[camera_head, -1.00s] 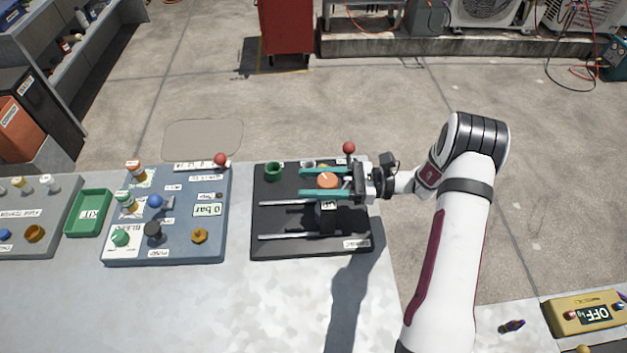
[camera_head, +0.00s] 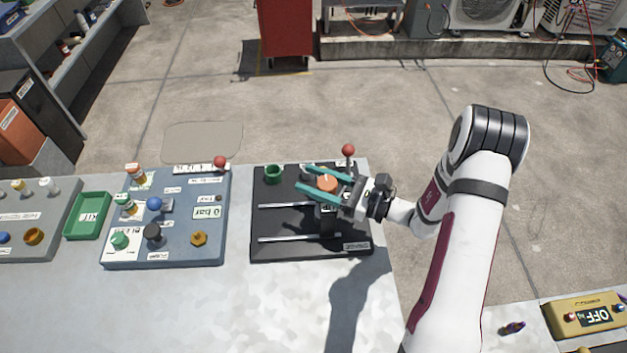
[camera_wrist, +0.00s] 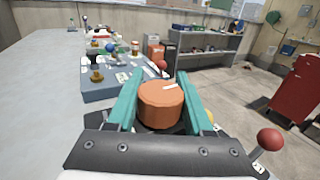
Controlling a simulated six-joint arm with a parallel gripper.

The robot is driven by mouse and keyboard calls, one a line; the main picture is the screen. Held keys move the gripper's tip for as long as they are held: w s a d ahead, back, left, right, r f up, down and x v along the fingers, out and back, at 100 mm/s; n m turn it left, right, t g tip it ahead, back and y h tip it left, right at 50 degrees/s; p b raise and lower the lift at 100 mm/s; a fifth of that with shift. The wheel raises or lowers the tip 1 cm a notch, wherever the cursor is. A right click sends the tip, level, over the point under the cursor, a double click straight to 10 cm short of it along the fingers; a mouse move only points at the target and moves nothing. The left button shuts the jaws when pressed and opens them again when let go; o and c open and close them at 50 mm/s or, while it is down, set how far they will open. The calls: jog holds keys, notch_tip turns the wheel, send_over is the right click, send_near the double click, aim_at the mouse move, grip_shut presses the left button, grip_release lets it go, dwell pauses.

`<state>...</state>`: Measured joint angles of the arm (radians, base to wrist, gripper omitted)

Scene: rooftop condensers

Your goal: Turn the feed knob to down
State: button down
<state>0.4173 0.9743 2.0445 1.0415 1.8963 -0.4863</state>
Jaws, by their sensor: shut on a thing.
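The orange round knob (camera_head: 327,184) stands on the black panel (camera_head: 262,247) with two rails. In the wrist view the knob (camera_wrist: 161,103) sits between the two teal fingers and has a white mark on its top, toward the right. My gripper (camera_head: 317,181) is shut on the knob, with a finger on each side of it. The gripper is turned at an angle to the panel. The label by the knob is hidden or too small to read.
A red-ball lever (camera_head: 348,151) rises close behind my gripper; it also shows in the wrist view (camera_wrist: 270,139). A green ring (camera_head: 273,172) is at the panel's back left. A blue-grey panel (camera_head: 180,255) with several controls lies left. The front bench is clear.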

jog(key=shift+w+m+t+h, duration=0.1)
jog(key=shift+m+t+h, duration=0.3)
jog(key=shift+t, duration=0.4)
jog(key=shift+c, duration=1.5)
grip_release()
jog(key=v, duration=1.5)
jog(key=shift+d+r, duration=0.15)
jog(key=shift+d, duration=0.25)
